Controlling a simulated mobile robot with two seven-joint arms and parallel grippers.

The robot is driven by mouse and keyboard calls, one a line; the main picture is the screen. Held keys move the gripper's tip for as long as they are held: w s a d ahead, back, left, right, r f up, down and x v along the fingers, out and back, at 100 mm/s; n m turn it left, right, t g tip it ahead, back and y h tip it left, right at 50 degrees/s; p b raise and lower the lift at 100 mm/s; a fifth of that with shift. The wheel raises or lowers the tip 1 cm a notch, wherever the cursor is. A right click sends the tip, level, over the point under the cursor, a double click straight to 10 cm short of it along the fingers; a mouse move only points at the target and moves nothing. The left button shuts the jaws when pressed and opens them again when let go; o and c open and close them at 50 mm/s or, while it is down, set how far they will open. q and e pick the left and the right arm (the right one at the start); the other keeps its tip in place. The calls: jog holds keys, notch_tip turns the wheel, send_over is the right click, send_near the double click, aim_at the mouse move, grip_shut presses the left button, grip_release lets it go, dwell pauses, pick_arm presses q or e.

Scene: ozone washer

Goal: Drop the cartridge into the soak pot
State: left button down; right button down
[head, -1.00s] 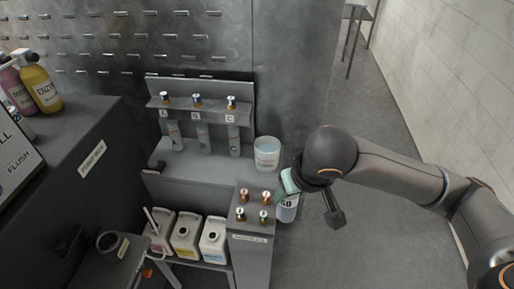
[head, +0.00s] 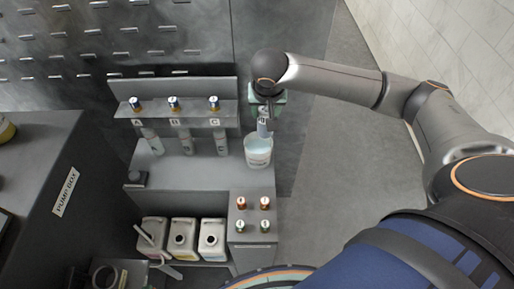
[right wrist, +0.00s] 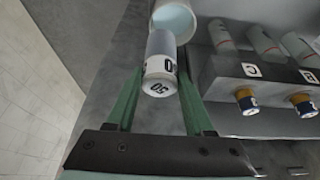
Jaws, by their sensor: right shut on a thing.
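The cartridge (right wrist: 160,62) is a pale grey cylinder with a white end and dark printed marks. In the right wrist view it sits between the green fingers of my right gripper (right wrist: 160,88), which is shut on it. In the head view my right gripper (head: 265,108) holds the cartridge (head: 263,128) at the soak pot (head: 258,158). The pot is a whitish open tub with pale blue liquid. In the right wrist view the cartridge overlaps the near rim of the pot (right wrist: 172,18); whether its far end is inside the mouth I cannot tell. My left gripper is not in view.
A rack with grey cylinders (head: 186,143) marked A, B and C stands left of the pot, under capped fittings on a shelf (head: 180,112). A block with several coloured fittings (head: 252,215) is in front. White jugs (head: 183,238) stand lower left. The floor at right is clear.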

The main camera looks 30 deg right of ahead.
jog(key=shift+f, duration=1.75)
jog(key=shift+c, duration=1)
grip_release()
jog(key=shift+r, duration=0.1)
jog(key=v, duration=1.2)
jog(key=shift+r, duration=0.2)
jog(key=shift+s+f, duration=0.1)
jog(key=shift+s, duration=0.05)
